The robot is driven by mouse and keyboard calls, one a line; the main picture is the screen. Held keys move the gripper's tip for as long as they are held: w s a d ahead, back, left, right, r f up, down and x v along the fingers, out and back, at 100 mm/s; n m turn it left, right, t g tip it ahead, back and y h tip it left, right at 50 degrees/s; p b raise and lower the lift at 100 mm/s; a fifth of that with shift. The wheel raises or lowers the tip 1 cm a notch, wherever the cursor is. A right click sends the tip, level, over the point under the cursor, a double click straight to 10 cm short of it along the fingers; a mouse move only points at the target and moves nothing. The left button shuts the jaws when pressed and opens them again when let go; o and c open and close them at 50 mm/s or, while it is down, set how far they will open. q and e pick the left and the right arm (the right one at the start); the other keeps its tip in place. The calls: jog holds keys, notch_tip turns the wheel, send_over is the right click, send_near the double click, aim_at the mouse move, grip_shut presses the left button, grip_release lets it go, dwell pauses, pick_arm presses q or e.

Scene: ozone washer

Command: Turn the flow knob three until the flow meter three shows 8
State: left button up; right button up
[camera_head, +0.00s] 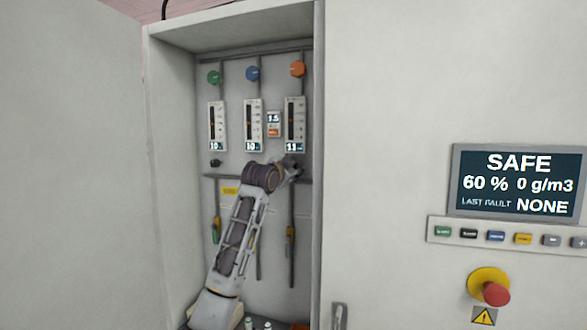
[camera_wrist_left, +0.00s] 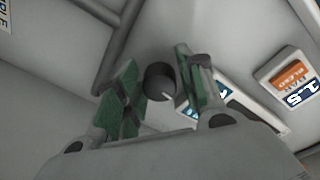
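Flow meter three (camera_head: 294,124) is the rightmost of the meters in the open cabinet, and its display appears to read 11. A dark round knob with a white mark, flow knob three (camera_wrist_left: 159,83), shows in the left wrist view. My left gripper (camera_head: 291,172) is just below flow meter three and hides most of this knob in the head view. In the left wrist view my left gripper (camera_wrist_left: 156,62) is open, with green finger pads on either side of the knob. Whether the pads touch it is hard to tell. My right gripper is not in view.
Two other flow meters (camera_head: 217,126) (camera_head: 253,125) hang to the left, each appearing to read 10. Green (camera_head: 214,77), blue (camera_head: 253,73) and orange (camera_head: 297,69) knobs sit above. The cabinet's right wall (camera_head: 318,200) is close to my gripper. A status screen (camera_head: 517,183) reads SAFE.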

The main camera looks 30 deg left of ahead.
pick_arm(q)
jog(key=c, duration=0.7)
jog(key=shift+c, duration=0.2)
jog(key=n, duration=0.3)
jog(key=shift+n, duration=2.3)
jog(key=shift+c, duration=0.2)
